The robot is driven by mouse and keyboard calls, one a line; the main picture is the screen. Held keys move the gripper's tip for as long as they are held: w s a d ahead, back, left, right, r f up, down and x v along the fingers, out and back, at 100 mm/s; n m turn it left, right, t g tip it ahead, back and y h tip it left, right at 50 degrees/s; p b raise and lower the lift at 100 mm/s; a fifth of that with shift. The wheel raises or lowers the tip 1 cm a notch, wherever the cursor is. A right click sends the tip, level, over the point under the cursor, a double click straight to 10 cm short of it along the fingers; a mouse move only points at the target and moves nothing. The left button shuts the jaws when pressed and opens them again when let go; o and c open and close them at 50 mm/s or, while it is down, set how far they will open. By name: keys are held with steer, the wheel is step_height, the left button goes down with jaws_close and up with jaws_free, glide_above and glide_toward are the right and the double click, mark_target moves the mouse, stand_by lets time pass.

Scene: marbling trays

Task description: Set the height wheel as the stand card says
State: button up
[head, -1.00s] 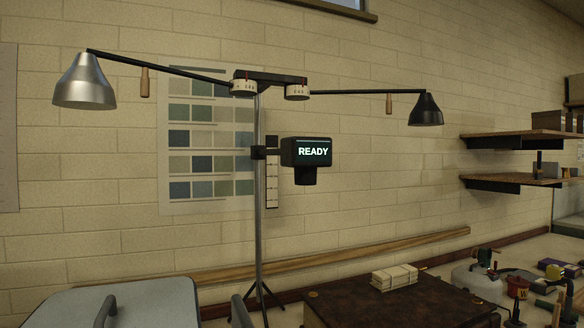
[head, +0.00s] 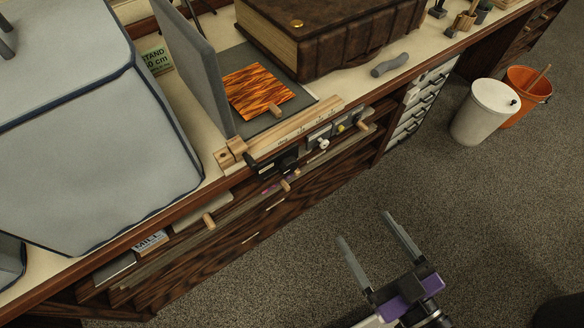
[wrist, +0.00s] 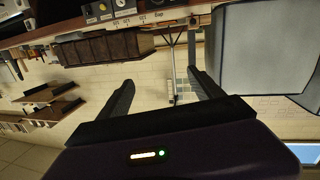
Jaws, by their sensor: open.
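A green stand card (head: 157,62) lies on the desk between the grey case and the upright grey board in the head view. It reads "STAND" and "0 cm"; the left part of its number is hidden. A thin stand (wrist: 172,65) shows upside down in the wrist view, too small to read. I cannot make out the height wheel on it. My gripper (head: 362,227) is open and empty over the floor, in front of the desk and apart from everything. Its two fingers also show in the wrist view (wrist: 160,76).
A control panel with a white knob (head: 323,144) and other knobs sits at the desk's front edge. A large brown book (head: 345,45), an orange marbled sheet (head: 255,88) and a grey case (head: 90,150) fill the desktop. A white bin (head: 484,112) stands right.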

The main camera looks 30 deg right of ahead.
steer(key=w+d+f+n+t+y+b, duration=0.1)
steer(key=w+f+b, duration=0.2)
steer(key=w+f, duration=0.55)
steer(key=w+d+f+n+t+y+b, duration=0.15)
steer(key=w+f, duration=0.45)
steer(key=w, duration=0.6)
steer(key=m+g, duration=0.2)
glide_toward(291, 169)
steer(key=w, duration=0.2)
steer(key=shift+y, duration=0.35)
steer(key=shift+w+a+f+b, duration=0.1)
steer(key=shift+w+a+b, duration=0.1)
steer(key=shift+w, duration=1.05)
steer(key=shift+w+a+f+b, duration=0.1)
steer(key=shift+w+a+b, duration=0.1)
steer(key=shift+w, duration=1)
steer(key=shift+w+a+b, duration=0.15)
steer(key=shift+w+a, duration=0.05)
steer(key=shift+w, duration=1.05)
steer(key=shift+n, duration=0.25)
steer(key=c, duration=1.4)
